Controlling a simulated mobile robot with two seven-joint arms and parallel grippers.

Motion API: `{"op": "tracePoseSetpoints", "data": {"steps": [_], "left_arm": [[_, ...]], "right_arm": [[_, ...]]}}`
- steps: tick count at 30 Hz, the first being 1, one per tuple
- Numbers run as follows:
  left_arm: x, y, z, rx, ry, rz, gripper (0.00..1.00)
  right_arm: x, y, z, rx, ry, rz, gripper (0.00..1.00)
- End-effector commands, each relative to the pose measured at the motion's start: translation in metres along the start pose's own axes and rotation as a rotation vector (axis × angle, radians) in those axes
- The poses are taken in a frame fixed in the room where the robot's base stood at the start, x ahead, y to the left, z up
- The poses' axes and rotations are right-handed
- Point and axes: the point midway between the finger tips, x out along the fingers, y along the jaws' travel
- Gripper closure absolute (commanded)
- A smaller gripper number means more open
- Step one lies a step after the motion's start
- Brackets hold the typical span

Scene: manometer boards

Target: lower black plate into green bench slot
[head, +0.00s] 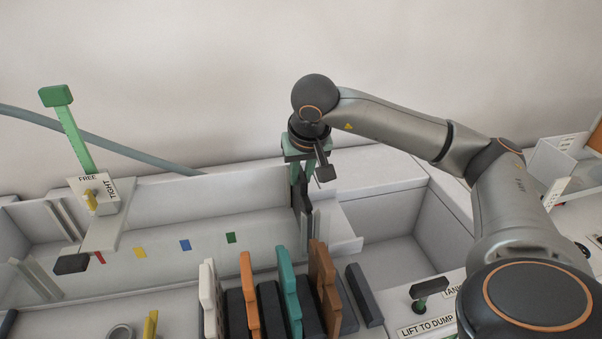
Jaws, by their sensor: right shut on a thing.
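My right gripper (301,172) points down over the right end of the long light trough. It is shut on a dark, narrow piece (304,214), which looks like the black plate seen nearly edge-on. The plate hangs upright beside pale upright guides at the trough's right end; I cannot tell whether it touches them. The slot belonging to that mark cannot be made out clearly. My left gripper is not in view.
A rack in front holds upright white (208,295), orange (249,295), teal (289,295) and brown (323,285) plates between dark blocks. A green-handled lever (70,130) stands at left. Blue (185,245), yellow and red marks lie left of the green one. An open basin (395,265) is at right.

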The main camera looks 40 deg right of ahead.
Motion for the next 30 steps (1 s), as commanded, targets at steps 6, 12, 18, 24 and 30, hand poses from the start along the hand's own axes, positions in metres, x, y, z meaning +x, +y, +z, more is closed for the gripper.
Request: {"op": "tracePoseSetpoints", "data": {"steps": [6, 12, 18, 24, 30], "left_arm": [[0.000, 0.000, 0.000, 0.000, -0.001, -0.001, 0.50], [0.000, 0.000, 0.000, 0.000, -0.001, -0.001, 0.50], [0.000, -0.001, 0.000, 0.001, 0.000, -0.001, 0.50], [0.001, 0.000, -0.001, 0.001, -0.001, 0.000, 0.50], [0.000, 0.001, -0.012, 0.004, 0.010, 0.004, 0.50]], "right_arm": [[-0.001, 0.000, -0.001, 0.001, 0.002, -0.001, 0.75], [-0.001, 0.000, -0.001, 0.000, 0.001, -0.001, 0.52], [0.000, 0.000, 0.000, 0.000, 0.001, 0.000, 0.45], [0.000, 0.000, 0.000, 0.000, -0.001, 0.000, 0.45], [-0.034, -0.001, -0.002, -0.001, 0.005, -0.005, 0.45]]}}
